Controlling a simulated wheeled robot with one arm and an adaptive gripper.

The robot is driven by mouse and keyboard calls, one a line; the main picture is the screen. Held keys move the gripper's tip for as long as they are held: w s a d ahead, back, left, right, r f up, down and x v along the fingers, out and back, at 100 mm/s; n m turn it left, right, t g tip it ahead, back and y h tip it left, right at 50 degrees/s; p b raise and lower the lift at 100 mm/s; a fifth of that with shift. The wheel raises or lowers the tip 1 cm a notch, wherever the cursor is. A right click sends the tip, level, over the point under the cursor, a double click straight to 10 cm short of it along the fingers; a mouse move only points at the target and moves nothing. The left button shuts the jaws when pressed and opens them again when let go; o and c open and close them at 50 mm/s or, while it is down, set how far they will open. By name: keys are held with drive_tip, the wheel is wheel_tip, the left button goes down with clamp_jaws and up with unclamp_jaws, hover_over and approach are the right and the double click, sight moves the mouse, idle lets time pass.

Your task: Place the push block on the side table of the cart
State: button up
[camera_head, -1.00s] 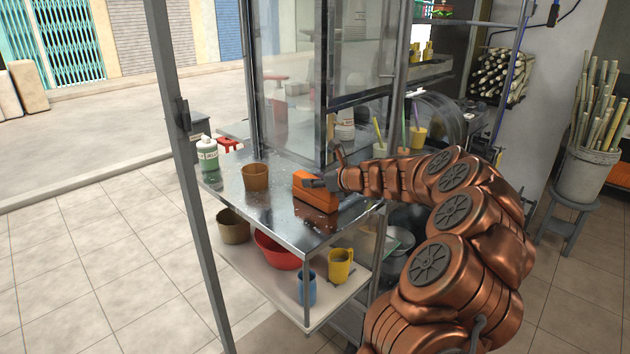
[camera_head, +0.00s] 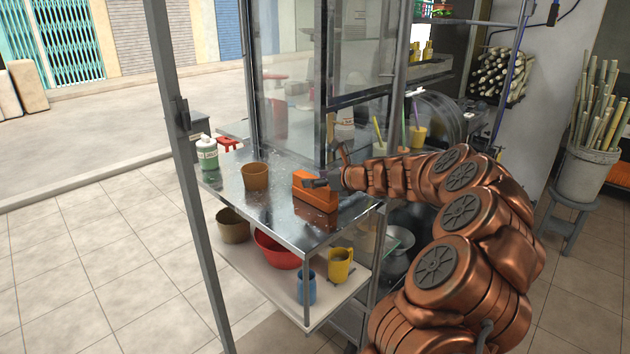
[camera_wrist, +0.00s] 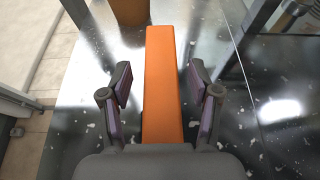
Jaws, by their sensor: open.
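The orange push block (camera_head: 315,191) lies on the metal side table (camera_head: 233,197) of the cart. In the wrist view the block (camera_wrist: 163,85) is a long orange bar between the two fingers of my gripper (camera_wrist: 162,85). The fingers are open, with a gap on each side of the block. In the head view my gripper (camera_head: 325,181) is at the block's right end, just above the table; the arm hides part of the table behind it.
A brown cup (camera_head: 255,176) stands left of the block, and a green-and-white bottle (camera_head: 207,153) and a red item (camera_head: 229,144) stand farther left. Glass panels rise behind the table. A lower shelf holds a red bowl (camera_head: 275,251), a yellow mug (camera_head: 340,266) and a blue cup (camera_head: 307,288).

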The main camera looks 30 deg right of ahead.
drive_tip(key=b+v, duration=0.1)
drive_tip(key=v, duration=1)
drive_tip(key=s+a+n+g+y, duration=0.25)
drive_tip(key=a+n, duration=0.65)
drive_tip(key=a, duration=0.9)
drive_tip(key=s+a+f+n+g, duration=0.2)
drive_tip(key=s+a+n+g, duration=0.1)
drive_tip(key=s+a+n, duration=0.3)
drive_tip(key=s+a+f+n+g, duration=0.3)
drive_tip(key=s+a+n, duration=0.1)
drive_tip(key=a, duration=0.4)
drive_tip(key=s+f+n+g+h, duration=0.2)
drive_tip(key=s+n, duration=0.5)
drive_tip(key=s, duration=0.5)
drive_tip(key=s+d+f+n+g+h, duration=0.1)
drive_tip(key=s+f+n+g+h, duration=0.2)
drive_tip(key=s+n, duration=0.4)
drive_tip(key=s+f+g, duration=0.1)
drive_tip(key=s+f, duration=0.1)
drive_tip(key=s, duration=0.3)
drive_tip(key=shift+s+f, duration=0.2)
drive_tip(key=shift+s, duration=0.05)
drive_tip(key=shift+h, duration=0.25)
